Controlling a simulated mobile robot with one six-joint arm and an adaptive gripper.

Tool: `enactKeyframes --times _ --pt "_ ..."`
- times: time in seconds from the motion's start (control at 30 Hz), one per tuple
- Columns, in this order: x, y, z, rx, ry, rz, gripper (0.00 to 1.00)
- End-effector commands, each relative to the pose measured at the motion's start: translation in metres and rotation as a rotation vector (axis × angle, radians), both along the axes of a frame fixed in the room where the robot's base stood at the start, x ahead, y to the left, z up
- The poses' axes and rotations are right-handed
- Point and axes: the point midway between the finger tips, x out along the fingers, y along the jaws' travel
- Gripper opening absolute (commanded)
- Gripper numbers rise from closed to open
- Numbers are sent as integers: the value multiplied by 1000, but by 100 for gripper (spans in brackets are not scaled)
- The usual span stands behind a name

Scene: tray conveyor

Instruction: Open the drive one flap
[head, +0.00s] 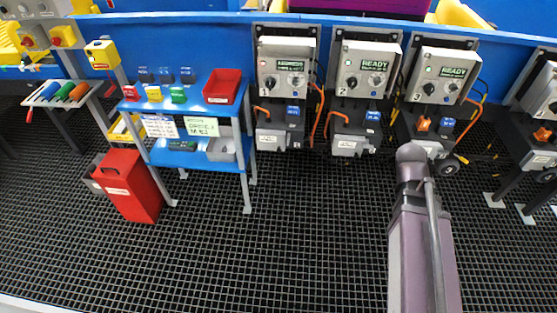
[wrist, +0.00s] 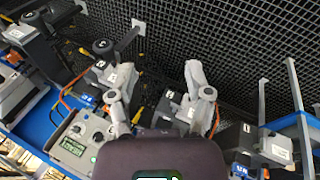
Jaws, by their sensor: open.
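Drive one (head: 280,128) is the leftmost of the drive units on the blue wall in the head view. Its grey front cover with a white label (head: 270,140) looks closed, though I cannot tell exactly which part is the flap. Above it is control box 1 (head: 287,62), with a red light and a small text display. My gripper (wrist: 156,76) is open and empty in the wrist view, its fingers spread above dark drive units. Its body hides part of the row there. In the head view only my arm shows, at lower right, and the gripper is hidden.
Drive two (head: 355,132) and drive three (head: 430,125) stand to the right, under boxes reading READY. Left are a blue table (head: 205,103) holding a red bin (head: 222,86) and a red floor container (head: 130,187). The grid floor (head: 310,235) in front is clear.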

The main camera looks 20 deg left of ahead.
Motion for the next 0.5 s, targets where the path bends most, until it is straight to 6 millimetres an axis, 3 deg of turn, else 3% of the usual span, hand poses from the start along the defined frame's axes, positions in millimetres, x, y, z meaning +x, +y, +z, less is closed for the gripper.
enactKeyframes --times 0.03,0.5 --pt "7 6 -16 -30 -14 44 65" --pt "56 64 -67 -349 -140 470 65"
